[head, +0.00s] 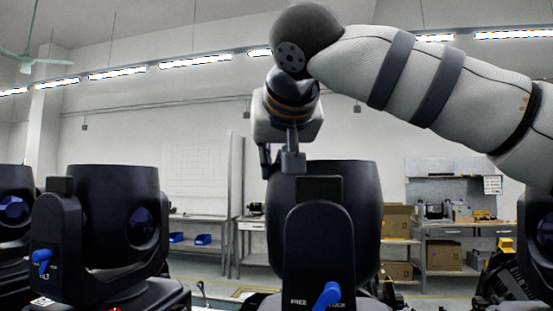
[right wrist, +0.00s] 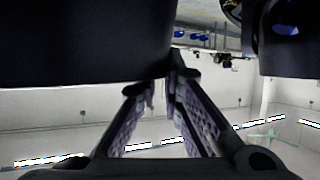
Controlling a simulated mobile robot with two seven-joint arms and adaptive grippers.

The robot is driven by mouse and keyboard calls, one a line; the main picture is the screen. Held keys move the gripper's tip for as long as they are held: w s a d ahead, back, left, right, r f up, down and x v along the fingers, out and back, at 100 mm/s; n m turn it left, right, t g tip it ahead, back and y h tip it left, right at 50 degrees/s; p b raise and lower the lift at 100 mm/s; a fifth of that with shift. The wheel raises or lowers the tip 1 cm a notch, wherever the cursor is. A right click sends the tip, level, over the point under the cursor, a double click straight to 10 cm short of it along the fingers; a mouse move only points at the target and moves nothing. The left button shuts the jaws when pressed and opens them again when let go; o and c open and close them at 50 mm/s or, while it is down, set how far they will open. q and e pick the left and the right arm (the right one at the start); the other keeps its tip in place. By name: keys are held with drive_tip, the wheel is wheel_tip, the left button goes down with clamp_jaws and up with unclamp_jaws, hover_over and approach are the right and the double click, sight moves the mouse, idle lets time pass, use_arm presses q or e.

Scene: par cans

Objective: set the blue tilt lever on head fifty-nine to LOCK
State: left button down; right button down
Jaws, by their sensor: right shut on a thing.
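The nearest moving-head light has a dark rounded head (head: 355,200) in a dark yoke (head: 318,240), in the middle of the head view. A blue lever (head: 328,295) low on the yoke leans up and right, between the word FREE on the left and a partly covered word on the right. I cannot read any head number. My right gripper (head: 281,165) reaches down to the head's top left edge, well above the lever. It is shut on the edge of the head, whose dark body (right wrist: 85,40) fills the wrist view's upper left. My left gripper is out of view.
Another light (head: 115,215) with its own blue lever (head: 42,256) stands at left. More lights show at the far left (head: 14,210) and right edge (head: 538,235). Behind are a workbench (head: 450,228), cardboard boxes (head: 396,222) and a whiteboard (head: 195,178).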

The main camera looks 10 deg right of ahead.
drive_tip(key=c, duration=1.7)
unclamp_jaws()
drive_tip(key=shift+w+a+f, duration=0.1)
drive_tip(key=shift+a+f, duration=0.05)
drive_tip(key=v, duration=1.2)
